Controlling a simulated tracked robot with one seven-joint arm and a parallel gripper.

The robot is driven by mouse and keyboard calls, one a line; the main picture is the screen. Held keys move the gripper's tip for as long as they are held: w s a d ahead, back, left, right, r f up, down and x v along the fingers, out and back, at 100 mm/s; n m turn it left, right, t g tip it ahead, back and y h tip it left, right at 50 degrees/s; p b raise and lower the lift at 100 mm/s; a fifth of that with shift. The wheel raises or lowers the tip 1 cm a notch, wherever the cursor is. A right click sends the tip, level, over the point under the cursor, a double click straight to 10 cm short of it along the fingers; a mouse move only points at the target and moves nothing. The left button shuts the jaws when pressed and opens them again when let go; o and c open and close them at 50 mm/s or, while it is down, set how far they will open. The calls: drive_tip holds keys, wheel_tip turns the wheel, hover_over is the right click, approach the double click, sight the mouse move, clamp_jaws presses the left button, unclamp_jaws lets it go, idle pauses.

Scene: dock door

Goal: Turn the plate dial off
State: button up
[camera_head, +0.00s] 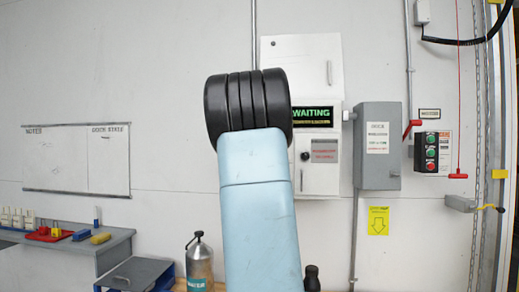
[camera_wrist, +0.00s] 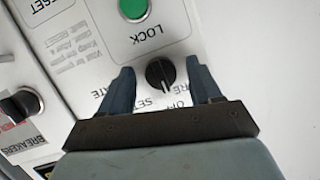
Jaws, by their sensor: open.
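A black round dial (camera_wrist: 160,74) sits on a white panel in the wrist view, with RE, SET and OFF lettering below it. Its pale pointer mark faces down toward the lettering; I cannot tell exactly which word it meets. My gripper (camera_wrist: 160,66) is open, with one blue-grey finger on each side of the dial. I see gaps between the fingers and the dial, and cannot tell any contact. In the head view my own arm hides the gripper and this dial.
A green LOCK button (camera_wrist: 133,8) is above the dial. Another black knob (camera_wrist: 22,103), near a BREAKERS label, is at the left. In the head view, a WAITING display (camera_head: 312,113) and a grey box (camera_head: 378,145) are right of my arm. A bench (camera_head: 75,243) stands left.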

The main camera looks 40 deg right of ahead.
drive_tip(key=v, duration=1.3)
drive_tip(key=shift+s+a, duration=0.25)
drive_tip(key=shift+s, duration=0.05)
idle(0.5)
idle(0.5)
drive_tip(key=s+a+f+n+g+y, duration=0.1)
drive_tip(key=s+a+f+n+y, duration=0.1)
drive_tip(key=s+a+f, duration=0.4)
drive_tip(key=s+a+f+n+g+y, duration=0.1)
drive_tip(key=s+a+f+n+y, duration=0.2)
drive_tip(key=a, duration=1.1)
drive_tip(key=s+a+f+n+g+y, duration=0.1)
drive_tip(key=s+a+f+n+y, duration=0.2)
drive_tip(key=s+a+f, duration=0.6)
wheel_tip(320, 180, down, 4)
drive_tip(key=shift+s+a+r, duration=0.1)
drive_tip(key=shift+s+a, duration=0.2)
drive_tip(key=shift+a, duration=0.6)
drive_tip(key=s+a+f+n, duration=0.1)
drive_tip(key=s+a+f, duration=0.1)
drive_tip(key=s+a+f+n+g+y, duration=0.1)
drive_tip(key=s+a+f, duration=0.1)
drive_tip(key=s+a+f+g, duration=0.1)
drive_tip(key=s+a+f, duration=0.1)
drive_tip(key=s, duration=0.1)
drive_tip(key=shift+s+a+f+n+y, duration=0.1)
drive_tip(key=shift+a+f+n+y, duration=0.2)
drive_tip(key=shift+a+f+n, duration=0.1)
